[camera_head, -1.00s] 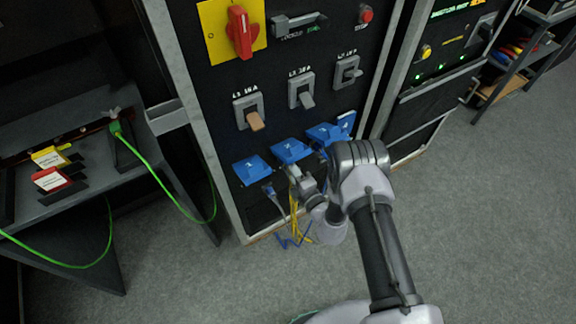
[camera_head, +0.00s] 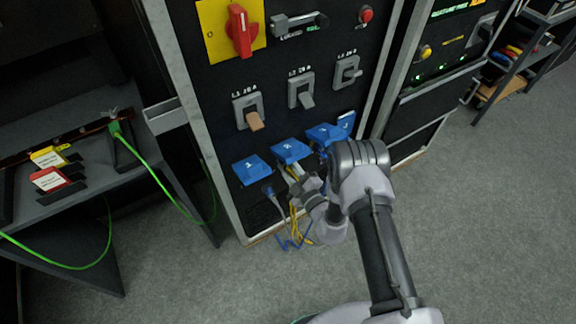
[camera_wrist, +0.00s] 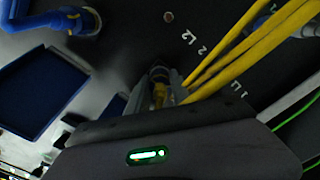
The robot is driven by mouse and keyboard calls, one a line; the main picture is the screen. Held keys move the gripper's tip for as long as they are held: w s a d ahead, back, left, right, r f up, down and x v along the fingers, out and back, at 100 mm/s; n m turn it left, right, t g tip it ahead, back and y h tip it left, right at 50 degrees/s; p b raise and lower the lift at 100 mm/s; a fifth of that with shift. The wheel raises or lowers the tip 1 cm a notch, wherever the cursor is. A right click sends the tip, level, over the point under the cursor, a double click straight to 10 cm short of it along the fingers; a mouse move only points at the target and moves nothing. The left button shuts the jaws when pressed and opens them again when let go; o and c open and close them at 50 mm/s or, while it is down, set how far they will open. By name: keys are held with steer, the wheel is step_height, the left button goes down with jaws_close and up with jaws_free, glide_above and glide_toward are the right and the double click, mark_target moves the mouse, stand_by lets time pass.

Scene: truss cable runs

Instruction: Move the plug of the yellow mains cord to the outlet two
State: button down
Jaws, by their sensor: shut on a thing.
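My gripper (camera_wrist: 163,92) is shut on the plug (camera_wrist: 158,76) of the yellow mains cord; only a dark ring and a bit of yellow show between the fingers. The yellow cord (camera_wrist: 245,58) runs in several strands to the upper right in the wrist view. In the head view the yellow cord (camera_head: 293,226) hangs below my gripper (camera_head: 289,173). The gripper is just under the blue cover of outlet two (camera_head: 291,151), close to the cabinet front. Whether the plug touches the outlet is hidden.
The blue cover of outlet one (camera_head: 251,169) is to the left, with a blue plug (camera_head: 267,190) below it. More blue covers (camera_head: 325,134) are to the right. A blue cord (camera_head: 290,243) lies at the cabinet foot. A green cable (camera_head: 160,183) hangs by the left table.

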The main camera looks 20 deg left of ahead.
steer(key=m, duration=0.3)
steer(key=shift+w+a+r+m, duration=0.15)
steer(key=shift+w+a+m, duration=0.05)
steer(key=shift+m, duration=0.1)
steer(key=c, duration=1.1)
jaws_free()
steer(key=shift+c, duration=0.2)
steer(key=shift+o, duration=0.4)
steer(key=shift+a, duration=0.1)
steer(key=shift+p+v, duration=0.85)
steer(key=shift+v, duration=1.75)
